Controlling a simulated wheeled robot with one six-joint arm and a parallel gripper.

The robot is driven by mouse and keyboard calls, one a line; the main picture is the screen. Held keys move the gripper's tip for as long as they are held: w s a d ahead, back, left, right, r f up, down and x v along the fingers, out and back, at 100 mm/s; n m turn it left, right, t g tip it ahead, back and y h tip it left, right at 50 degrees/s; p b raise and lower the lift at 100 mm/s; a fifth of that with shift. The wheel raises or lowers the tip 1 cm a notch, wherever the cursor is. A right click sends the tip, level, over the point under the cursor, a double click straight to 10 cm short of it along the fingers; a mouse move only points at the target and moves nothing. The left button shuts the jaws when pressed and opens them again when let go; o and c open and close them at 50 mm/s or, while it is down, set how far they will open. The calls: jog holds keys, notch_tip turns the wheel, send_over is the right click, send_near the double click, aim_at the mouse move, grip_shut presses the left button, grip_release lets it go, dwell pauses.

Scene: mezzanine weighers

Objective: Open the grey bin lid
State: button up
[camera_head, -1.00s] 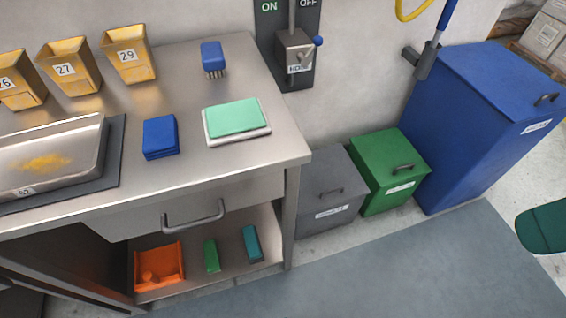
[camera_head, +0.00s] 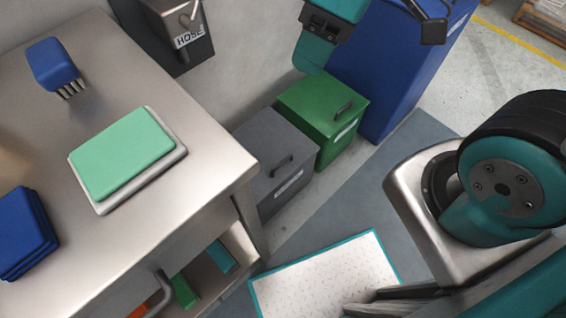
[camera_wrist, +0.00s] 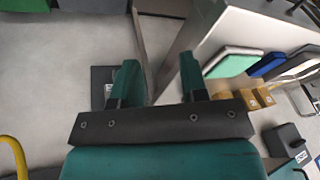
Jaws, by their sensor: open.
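The grey bin (camera_head: 270,155) stands on the floor beside the steel table, in the middle of the head view. Its lid is closed, with a dark bar handle (camera_head: 282,166) and a white label on the front. Its grey side also shows, cut off, at the top edge of the wrist view (camera_wrist: 160,8). My gripper (camera_head: 309,62) is at the top of the head view, in front of the wall and above and behind the bins, apart from the grey lid. In the wrist view its two teal fingers (camera_wrist: 157,68) stand apart with nothing between them.
A green bin (camera_head: 322,112) stands right beside the grey one, and a tall blue bin (camera_head: 400,70) beyond it. The steel table (camera_head: 205,185) is close on the left, its corner near the grey bin. Floor before the bins is open.

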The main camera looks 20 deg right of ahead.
jog(key=w+d+f+n+h+b, duration=0.1)
jog(key=w+f+n+b, duration=0.3)
jog(key=f+b, duration=0.7)
jog(key=w+d+f+n+b, duration=0.15)
jog(key=w+f+b, duration=0.4)
jog(key=f, duration=0.95)
jog(key=n+t+h+b, duration=0.15)
jog(key=n+b, duration=0.55)
jog(key=b, duration=0.7)
send_near(286, 159)
jog(key=shift+h, duration=0.25)
jog(key=f+b, duration=0.2)
jog(key=b, duration=0.1)
jog(key=w+f+b, duration=0.1)
jog(key=f+b, duration=0.2)
jog(key=a+f+b, duration=0.1)
jog(key=f+b, duration=0.2)
jog(key=shift+w+f, duration=0.25)
jog(key=shift+w, duration=0.05)
grip_shut()
